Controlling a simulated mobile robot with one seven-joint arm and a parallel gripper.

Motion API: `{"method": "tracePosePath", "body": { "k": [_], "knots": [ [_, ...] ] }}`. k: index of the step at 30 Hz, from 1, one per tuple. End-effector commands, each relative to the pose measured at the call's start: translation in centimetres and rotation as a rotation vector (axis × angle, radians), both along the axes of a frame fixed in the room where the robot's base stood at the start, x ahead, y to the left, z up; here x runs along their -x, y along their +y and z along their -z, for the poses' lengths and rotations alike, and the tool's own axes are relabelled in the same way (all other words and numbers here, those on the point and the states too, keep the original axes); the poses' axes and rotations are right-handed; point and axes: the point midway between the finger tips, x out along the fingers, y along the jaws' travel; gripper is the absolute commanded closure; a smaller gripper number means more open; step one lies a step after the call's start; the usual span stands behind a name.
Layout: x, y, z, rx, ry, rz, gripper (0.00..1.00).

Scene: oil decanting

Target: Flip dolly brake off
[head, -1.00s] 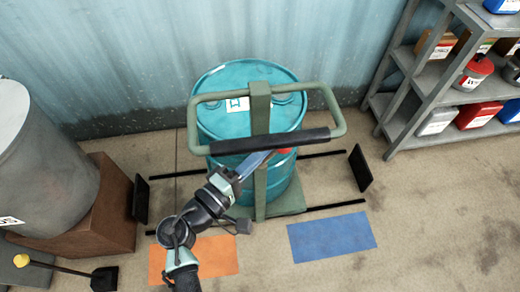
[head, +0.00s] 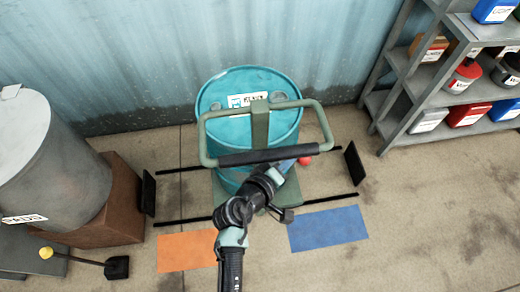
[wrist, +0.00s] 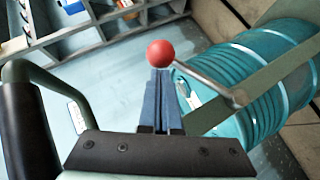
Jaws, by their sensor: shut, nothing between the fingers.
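The brake lever (wrist: 208,80) is a thin metal rod ending in a red ball knob (wrist: 160,53). The green dolly (head: 325,125) holds an upright teal drum (head: 235,128). My gripper (wrist: 162,75) is shut and empty, its blue fingertips right at the knob; I cannot tell whether they touch. The lever's pivot is not clear.
A shelf with containers (head: 425,110) stands at the right. A grey drum (head: 60,165) on a brown block is at the left. Orange (head: 187,251) and blue (head: 328,228) floor patches lie in front. Black floor lines and upright black plates flank the dolly. The right floor is clear.

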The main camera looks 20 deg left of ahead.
Motion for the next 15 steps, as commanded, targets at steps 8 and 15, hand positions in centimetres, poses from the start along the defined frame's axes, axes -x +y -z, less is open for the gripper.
{"method": "tracePosePath", "body": {
  "k": [8, 15],
  "knots": [
    [-1.3, -2.1, 1.6, -0.164, 0.115, 0.005, 1.0],
    [-2.0, -3.0, 3.2, -0.159, 0.111, 0.002, 1.0]
  ]
}}
